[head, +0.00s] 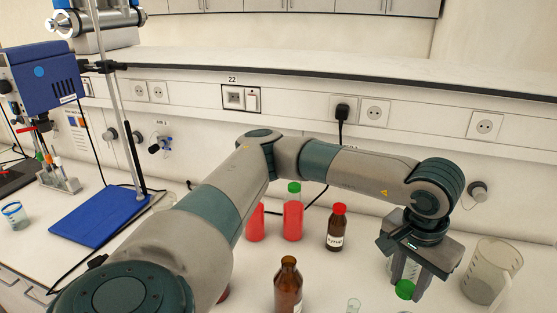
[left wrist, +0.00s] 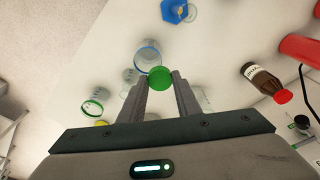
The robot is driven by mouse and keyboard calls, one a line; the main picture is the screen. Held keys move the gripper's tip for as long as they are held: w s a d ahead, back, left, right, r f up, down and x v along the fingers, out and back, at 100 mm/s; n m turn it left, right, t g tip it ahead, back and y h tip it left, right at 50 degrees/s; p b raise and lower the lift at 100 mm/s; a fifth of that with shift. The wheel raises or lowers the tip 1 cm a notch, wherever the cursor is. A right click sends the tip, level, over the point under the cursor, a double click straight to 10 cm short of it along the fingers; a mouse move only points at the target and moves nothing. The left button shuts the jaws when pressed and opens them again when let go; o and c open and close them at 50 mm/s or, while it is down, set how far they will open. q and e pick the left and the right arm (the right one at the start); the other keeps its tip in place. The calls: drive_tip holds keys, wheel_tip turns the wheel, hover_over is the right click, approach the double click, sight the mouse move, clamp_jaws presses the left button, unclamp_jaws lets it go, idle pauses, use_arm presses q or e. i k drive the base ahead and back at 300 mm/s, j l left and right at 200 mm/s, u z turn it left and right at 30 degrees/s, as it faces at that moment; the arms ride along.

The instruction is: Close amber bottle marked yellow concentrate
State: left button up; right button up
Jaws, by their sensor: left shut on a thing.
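An amber bottle (head: 288,287) with an open, uncapped neck stands on the bench at the bottom centre of the head view. Its label is mostly cut off by the frame edge. My left gripper (head: 405,284) is to the right of this bottle, pointing down. It is shut on a round green cap (head: 405,290), which also shows between the fingertips in the left wrist view (left wrist: 160,78). The cap is apart from the amber bottle. My right gripper is not in view.
Another amber bottle (head: 336,232) with a red cap stands behind. Red bottles (head: 293,220) stand left of it, partly behind my left arm. A large clear beaker (head: 486,272) is close to the right of my left gripper. A small glass piece (head: 353,305) stands at the front.

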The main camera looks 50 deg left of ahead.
sight(288, 281)
drive_tip(key=k+j, duration=0.1)
drive_tip(key=k, duration=0.15)
drive_tip(key=k+j, duration=0.15)
drive_tip(key=k, duration=0.15)
drive_tip(key=k+j, duration=0.1)
drive_tip(key=j, duration=0.55)
drive_tip(key=k+j+u, duration=0.1)
drive_tip(key=j, duration=0.25)
drive_tip(key=k, duration=0.05)
